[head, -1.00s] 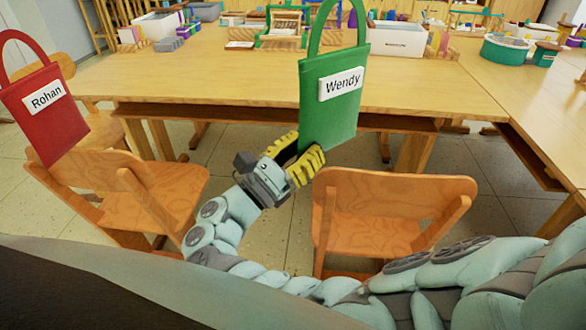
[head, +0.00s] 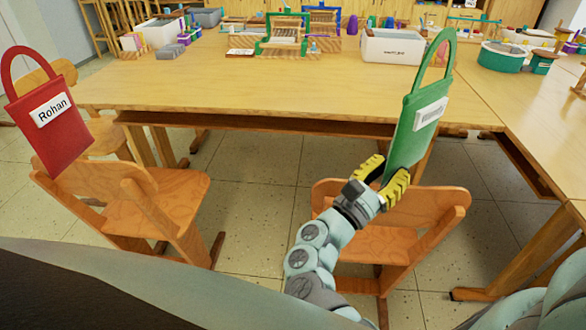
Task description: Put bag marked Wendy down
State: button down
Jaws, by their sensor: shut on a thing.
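The green bag marked Wendy (head: 408,135) is upright with its loop handle at the top, leaning a little to the right. Its white label is turned at an angle and cannot be read now. My gripper (head: 384,183), with yellow ridged fingers, is shut on the bag's lower part. It holds the bag above the right wooden chair (head: 425,215), in front of the table edge. What lies between the fingers is mostly hidden.
A red bag marked Rohan (head: 55,120) is at the left chair (head: 150,205). The long wooden table (head: 270,90) has a clear front half. Looms (head: 287,35), a white bin (head: 392,47) and a teal tub (head: 503,56) stand farther back. Another table (head: 545,125) stands at the right.

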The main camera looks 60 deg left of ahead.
aim_at(385, 184)
jog(key=shift+s+a+f, duration=0.1)
jog(key=shift+f, duration=1.5)
jog(key=shift+f+b, duration=0.15)
jog(key=shift+b, duration=0.15)
jog(key=c, duration=0.9)
grip_release()
jog(key=shift+r, duration=0.2)
jog(key=shift+s+f, duration=0.15)
jog(key=shift+f, duration=0.05)
jog(key=b+v, duration=0.2)
jog(key=v, duration=0.9)
jog(key=shift+s+b, duration=0.3)
